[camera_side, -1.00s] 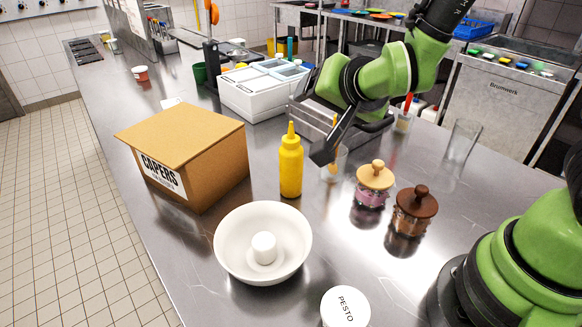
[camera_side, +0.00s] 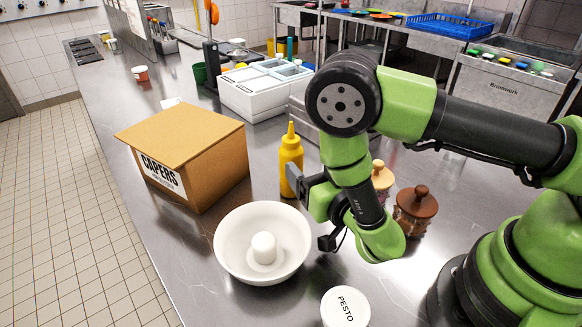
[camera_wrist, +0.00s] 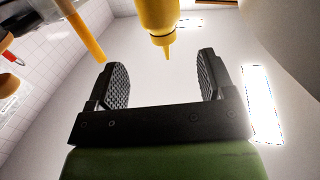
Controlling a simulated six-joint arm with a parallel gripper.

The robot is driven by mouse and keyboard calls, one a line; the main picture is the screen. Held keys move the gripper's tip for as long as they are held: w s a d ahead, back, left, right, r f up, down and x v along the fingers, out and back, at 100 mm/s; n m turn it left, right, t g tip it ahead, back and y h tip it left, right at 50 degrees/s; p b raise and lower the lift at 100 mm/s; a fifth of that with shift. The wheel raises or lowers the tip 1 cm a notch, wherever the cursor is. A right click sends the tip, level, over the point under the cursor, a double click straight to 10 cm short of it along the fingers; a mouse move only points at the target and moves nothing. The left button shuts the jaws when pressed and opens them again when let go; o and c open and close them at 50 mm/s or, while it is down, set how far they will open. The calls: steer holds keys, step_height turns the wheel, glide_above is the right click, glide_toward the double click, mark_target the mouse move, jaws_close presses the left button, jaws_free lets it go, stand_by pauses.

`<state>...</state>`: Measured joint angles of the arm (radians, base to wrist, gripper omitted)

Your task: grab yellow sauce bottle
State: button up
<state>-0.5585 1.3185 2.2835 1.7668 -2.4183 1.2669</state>
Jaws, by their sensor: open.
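The yellow sauce bottle (camera_side: 291,158) stands upright on the steel counter, right of the cardboard box. My gripper (camera_side: 296,183) is low beside its right side, and my arm hides part of the bottle's lower right. In the wrist view the bottle (camera_wrist: 159,18) appears upside down at the top, with its nozzle pointing down between the jaws. My gripper (camera_wrist: 164,85) is open there, with a textured pad on each side and nothing held. I cannot tell from the side view whether a finger touches the bottle.
The capers box (camera_side: 190,155) stands left of the bottle. A white bowl (camera_side: 230,265) is in front, with a pesto-labelled lid (camera_side: 345,307) nearby. Two jars, light-lidded (camera_side: 382,176) and brown-lidded (camera_side: 416,207), are to the right. A yellow stick (camera_wrist: 82,32) shows in the wrist view.

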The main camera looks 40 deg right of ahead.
mark_target(295, 145)
steer(key=shift+r+x, duration=0.15)
steer(key=shift+x, duration=2)
steer(key=shift+r+x, duration=0.2)
steer(key=shift+x, duration=1.9)
steer(key=shift+a, duration=0.15)
steer(key=c, duration=1.3)
steer(key=shift+c, duration=0.2)
